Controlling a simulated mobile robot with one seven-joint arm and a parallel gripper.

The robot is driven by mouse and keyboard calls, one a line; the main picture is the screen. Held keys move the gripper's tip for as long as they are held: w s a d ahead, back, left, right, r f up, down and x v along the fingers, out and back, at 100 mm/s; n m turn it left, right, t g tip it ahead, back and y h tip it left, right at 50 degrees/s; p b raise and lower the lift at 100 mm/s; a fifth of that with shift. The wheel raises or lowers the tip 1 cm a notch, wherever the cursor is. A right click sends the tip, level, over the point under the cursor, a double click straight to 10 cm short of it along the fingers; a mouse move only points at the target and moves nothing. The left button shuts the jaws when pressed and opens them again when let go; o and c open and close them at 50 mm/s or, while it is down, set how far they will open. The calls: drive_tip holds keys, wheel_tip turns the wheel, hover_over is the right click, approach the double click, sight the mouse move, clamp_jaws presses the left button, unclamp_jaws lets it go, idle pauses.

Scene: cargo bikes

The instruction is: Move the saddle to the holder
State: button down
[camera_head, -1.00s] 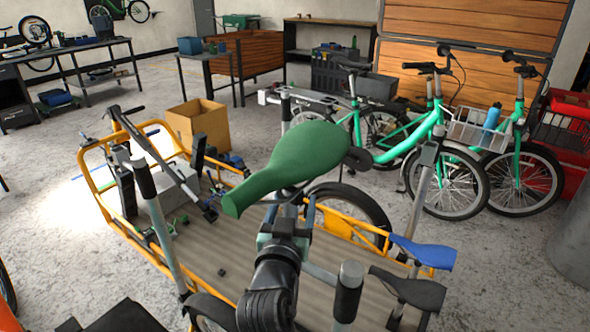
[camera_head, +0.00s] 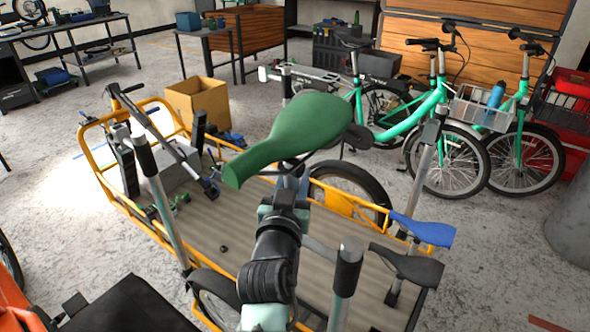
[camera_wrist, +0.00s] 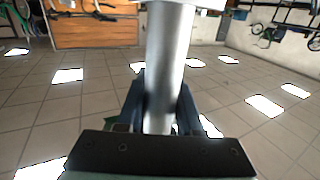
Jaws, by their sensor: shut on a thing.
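The green saddle (camera_head: 300,130) is held up in front of my arm in the head view, above the wooden deck of the orange-framed cargo bike. My gripper (camera_head: 287,195) is just below it, partly hidden by the saddle and my wrist. In the wrist view my gripper (camera_wrist: 159,115) is shut on a silver post (camera_wrist: 170,60), apparently the saddle's seat post. The saddle itself is out of the wrist view. I cannot tell which thing is the holder. A blue saddle (camera_head: 424,230) and a black saddle (camera_head: 406,263) sit on posts at the deck's right side.
The cargo bike deck (camera_head: 225,230) lies below, with upright posts (camera_head: 165,205) and (camera_head: 345,280) on either side of my arm. A cardboard box (camera_head: 197,103) stands behind it. Green bikes (camera_head: 415,115) stand at the back right. Concrete floor at the right is clear.

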sight(295, 132)
wheel_tip(295, 132, up, 10)
drive_tip(key=shift+f+p, duration=0.1)
drive_tip(key=shift+p, duration=0.55)
drive_tip(key=shift+r+p, duration=3.95)
drive_tip(key=shift+r, duration=1.05)
